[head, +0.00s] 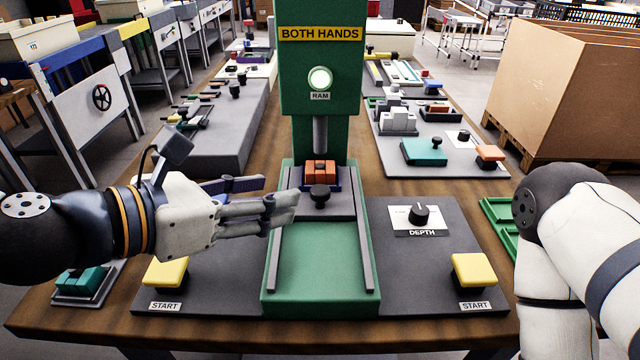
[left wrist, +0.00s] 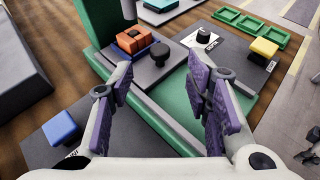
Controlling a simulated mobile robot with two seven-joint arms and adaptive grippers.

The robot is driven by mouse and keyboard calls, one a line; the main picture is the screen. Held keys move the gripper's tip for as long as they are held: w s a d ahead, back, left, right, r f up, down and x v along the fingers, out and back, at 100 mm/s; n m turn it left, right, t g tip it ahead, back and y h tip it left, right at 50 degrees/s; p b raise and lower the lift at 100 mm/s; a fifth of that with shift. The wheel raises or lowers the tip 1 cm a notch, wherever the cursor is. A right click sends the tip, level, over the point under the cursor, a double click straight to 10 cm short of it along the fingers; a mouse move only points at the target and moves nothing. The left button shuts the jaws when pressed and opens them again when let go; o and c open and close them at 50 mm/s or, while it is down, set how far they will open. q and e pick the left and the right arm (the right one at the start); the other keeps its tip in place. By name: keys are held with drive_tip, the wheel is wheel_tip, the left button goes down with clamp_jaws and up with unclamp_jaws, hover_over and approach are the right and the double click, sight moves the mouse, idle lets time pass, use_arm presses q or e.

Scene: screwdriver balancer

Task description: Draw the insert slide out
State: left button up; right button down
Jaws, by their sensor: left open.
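The insert slide (head: 333,208) is a grey plate on the green press bed, between two rails. A black knob (head: 320,193) stands near its front edge. Behind the knob an orange insert (head: 321,170) sits in a dark blue holder beneath the ram (head: 320,135). The front of the bed (head: 318,255) is bare. My left gripper (head: 282,209) is open and empty, just left of the knob, its fingers pointing right. In the left wrist view the knob (left wrist: 160,52) shows beyond the gap between my fingertips (left wrist: 160,72), touching neither. My right gripper is out of view.
Yellow START buttons flank the bed at left (head: 166,271) and right (head: 474,268). A DEPTH dial (head: 419,215) stands right of the slide. The left wrist view shows a blue button (left wrist: 62,128). The green press column (head: 320,70) rises behind the slide. Green trays (head: 500,230) lie at right.

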sight(317, 191)
use_arm(q)
drive_tip(key=f, duration=0.1)
drive_tip(key=w+d+f+b, duration=0.1)
drive_tip(key=w+f, duration=0.1)
drive_tip(key=shift+d+f, duration=0.35)
drive_tip(key=shift+d, duration=0.05)
drive_tip(key=w+d, duration=0.4)
drive_tip(key=shift+w+d+f+b, duration=0.2)
drive_tip(key=shift+d+f+b, duration=0.1)
drive_tip(key=shift+f, duration=0.1)
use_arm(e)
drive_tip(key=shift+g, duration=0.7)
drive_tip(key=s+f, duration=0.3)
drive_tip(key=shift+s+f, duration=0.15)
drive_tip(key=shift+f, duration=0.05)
use_arm(q)
drive_tip(key=shift+c, duration=0.5)
drive_tip(key=shift+a, duration=0.1)
clamp_jaws()
